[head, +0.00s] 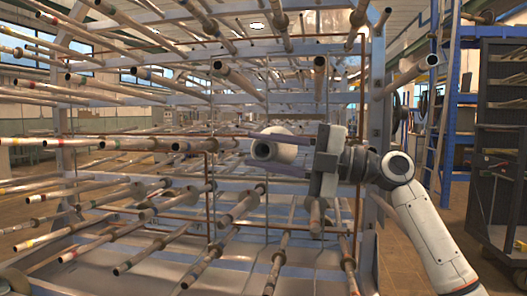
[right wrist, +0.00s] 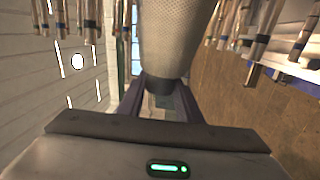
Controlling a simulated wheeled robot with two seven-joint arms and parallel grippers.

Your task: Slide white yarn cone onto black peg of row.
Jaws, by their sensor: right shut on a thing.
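The white yarn cone (head: 285,153) is held sideways between the two fingers of my right gripper (head: 262,150), right of the middle in the head view. One end with a dark round opening faces the camera. In the right wrist view the cone's pale, textured side (right wrist: 180,30) rises between the fingers (right wrist: 160,100), its narrower dark end nearest the palm. A peg with a dark band near its tip (head: 190,146) lies left of the cone, with a gap between them. I cannot tell for sure which peg is the black one. My left gripper is not in view.
A large metal rack (head: 230,100) carries several rows of pegs pointing towards me, many with coloured bands and collars. Pegs lie above, below and left of the cone. A blue frame with a ladder (head: 435,100) and a dark cabinet (head: 500,150) stand at the right.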

